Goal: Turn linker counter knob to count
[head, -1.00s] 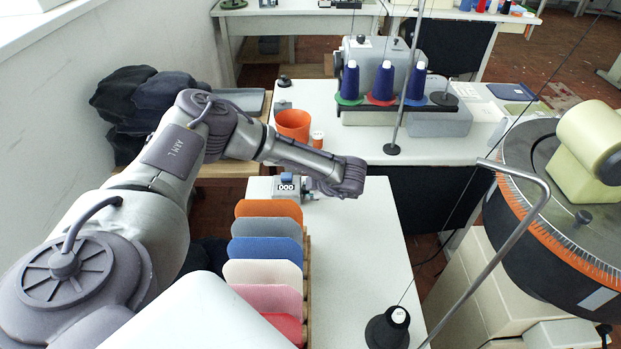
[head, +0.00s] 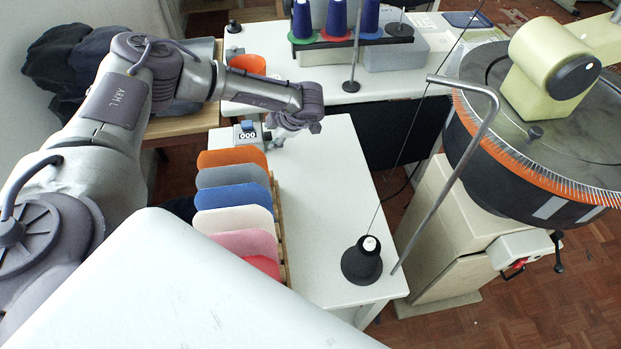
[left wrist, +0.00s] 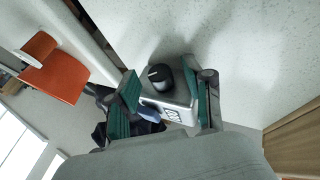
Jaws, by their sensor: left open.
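The counter (head: 247,136) is a small light box with a blue part on top and a display that seems to read 000. It stands at the far left of the near white table (head: 335,200). In the left wrist view the counter (left wrist: 176,106) lies between my finger pads, with a black round knob (left wrist: 161,76) on its face. My left gripper (head: 280,131) is open at the counter's right side; in the left wrist view its green-padded fingers (left wrist: 168,84) straddle the knob, with gaps visible. My right gripper is not seen.
A rack of coloured panels (head: 235,198) stands just in front of the counter.

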